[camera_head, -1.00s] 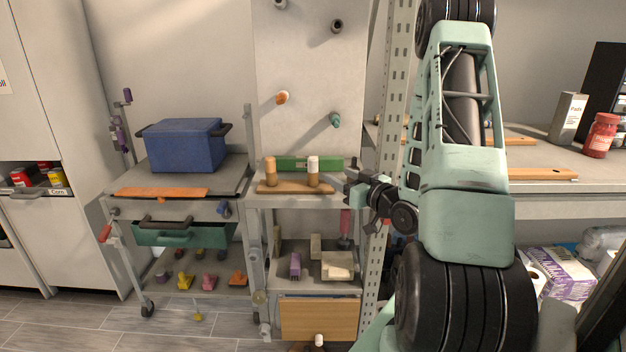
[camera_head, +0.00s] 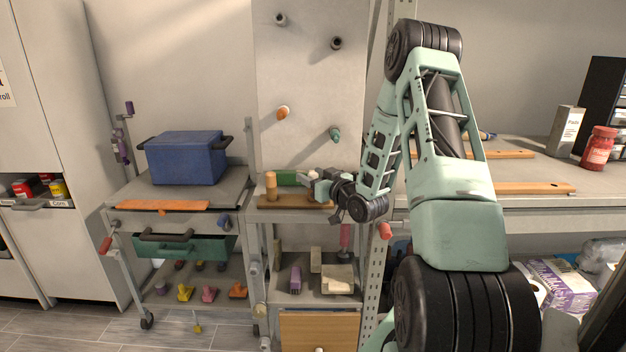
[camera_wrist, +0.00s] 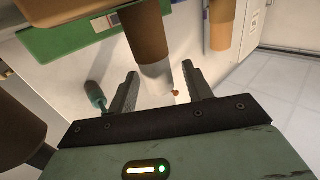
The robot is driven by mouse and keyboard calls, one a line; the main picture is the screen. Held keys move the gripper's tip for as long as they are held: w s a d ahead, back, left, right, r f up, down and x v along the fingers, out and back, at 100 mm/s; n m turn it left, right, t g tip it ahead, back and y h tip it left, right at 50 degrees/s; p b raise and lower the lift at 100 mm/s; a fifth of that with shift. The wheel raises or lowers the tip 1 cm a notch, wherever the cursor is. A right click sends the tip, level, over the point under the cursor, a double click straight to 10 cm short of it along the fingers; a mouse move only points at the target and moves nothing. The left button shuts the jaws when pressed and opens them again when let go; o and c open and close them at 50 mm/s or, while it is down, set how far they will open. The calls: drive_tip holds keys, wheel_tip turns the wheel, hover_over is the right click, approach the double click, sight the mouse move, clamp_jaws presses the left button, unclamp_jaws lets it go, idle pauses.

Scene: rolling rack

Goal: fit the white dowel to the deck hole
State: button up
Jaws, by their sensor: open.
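The white dowel (camera_wrist: 157,78) shows in the wrist view as a white end on a brown cylinder, between my open fingers. My gripper (camera_wrist: 160,72) is open around it, and I cannot tell whether a finger touches it. In the head view my gripper (camera_head: 314,184) is at the right end of the wooden board (camera_head: 283,201) and hides the dowel. A tan peg (camera_head: 270,184) stands on the board's left part; a similar one (camera_wrist: 221,25) shows in the wrist view. The rolling rack's grey deck (camera_head: 232,190) is at left; I cannot make out a hole in it.
A blue bin (camera_head: 186,158) and an orange strip (camera_head: 162,206) lie on the rack's deck. A green box (camera_head: 288,178) is behind the wooden board. Pegs, including a teal one (camera_head: 335,135), stick out of the panel above. A metal upright (camera_head: 375,270) stands right of the shelf.

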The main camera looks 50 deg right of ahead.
drive_tip(key=c, duration=1.1)
drive_tip(key=shift+r, duration=0.1)
